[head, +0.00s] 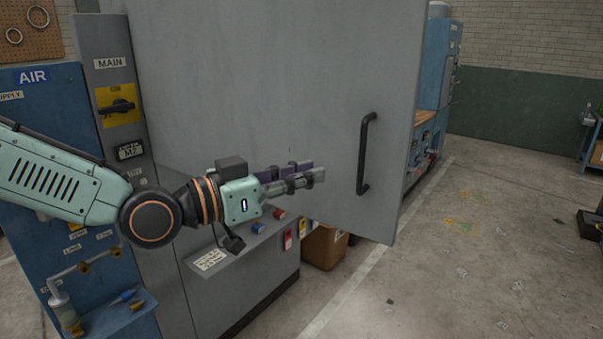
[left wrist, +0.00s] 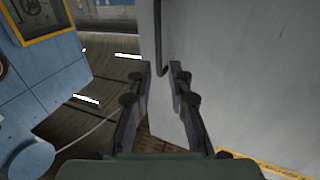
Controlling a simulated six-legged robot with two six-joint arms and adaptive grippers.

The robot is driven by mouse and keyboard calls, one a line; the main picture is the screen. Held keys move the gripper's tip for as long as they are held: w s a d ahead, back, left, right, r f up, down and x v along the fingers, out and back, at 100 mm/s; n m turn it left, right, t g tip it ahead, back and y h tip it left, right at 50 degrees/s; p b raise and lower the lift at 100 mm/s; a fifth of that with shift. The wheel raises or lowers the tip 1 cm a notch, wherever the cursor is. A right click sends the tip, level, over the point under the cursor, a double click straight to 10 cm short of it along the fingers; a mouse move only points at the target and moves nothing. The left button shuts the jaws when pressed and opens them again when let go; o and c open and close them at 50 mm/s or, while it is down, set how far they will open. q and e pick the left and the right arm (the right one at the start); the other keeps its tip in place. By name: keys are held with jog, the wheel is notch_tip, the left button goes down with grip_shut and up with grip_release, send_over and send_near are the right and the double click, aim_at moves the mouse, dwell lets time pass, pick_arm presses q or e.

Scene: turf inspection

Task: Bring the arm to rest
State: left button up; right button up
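My left arm comes in from the left in the head view, and its gripper (head: 318,174) is in front of a large grey door panel (head: 260,75). The fingertips point right, toward the black bar handle (head: 366,155), with a gap between them and it. In the left wrist view the two fingers of the left gripper (left wrist: 161,70) stand apart, with no object clearly held. The grey panel (left wrist: 250,70) fills the right side there, and its edge shows behind the gap between the fingers. My right gripper is not in view.
A grey cabinet with a MAIN switch (head: 116,106) and a blue AIR panel (head: 35,85) stand at the left. A sloped ledge with buttons (head: 258,228) is below the gripper. A brown bin (head: 325,247) is under the panel. Open concrete floor (head: 470,250) lies to the right.

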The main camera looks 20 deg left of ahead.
pick_arm(q)
jog(key=shift+d, duration=0.1)
jog(key=s+a+f+n+g+y+b, duration=0.1)
jog(key=s+f+n+g+y+b, duration=0.15)
jog(key=f, duration=0.95)
jog(key=s+a+f+n+g+y+b, duration=0.1)
jog(key=f+n+g+y+b, duration=0.2)
jog(key=f, duration=0.9)
jog(key=s+a+f+n+g+y+b, duration=0.15)
jog(key=f+n+b, duration=0.25)
jog(key=f, duration=0.8)
jog(key=s+f+m+g+y+b, duration=0.2)
jog(key=s+f+g+b, duration=0.5)
jog(key=s+f, duration=1.8)
notch_tip(320, 180, down, 4)
jog(key=y+b, duration=0.1)
jog(key=b, duration=0.2)
jog(key=shift+s+d+g+b, duration=0.2)
jog(key=shift+s+g+b, duration=0.2)
